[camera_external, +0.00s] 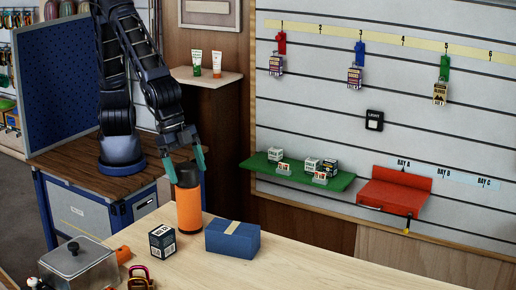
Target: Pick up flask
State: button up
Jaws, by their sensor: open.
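An orange flask (189,208) with a black top stands upright on the light wooden table (290,263). My gripper (186,167) is above it, with its green-tipped fingers apart on either side of the flask's black top. I cannot tell whether either finger touches the flask. The flask's lower body is in plain view.
A dark printed box (162,242) and a blue box (232,238) stand close in front of the flask. A metal pot (78,262) and carabiners (140,277) are at the front left. A green shelf (334,182) and a red shelf (405,198) hang on the wall. The table's right side is clear.

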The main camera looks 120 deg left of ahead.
jog(key=shift+x, duration=0.95)
jog(key=c, duration=1.7)
jog(key=shift+r, duration=0.1)
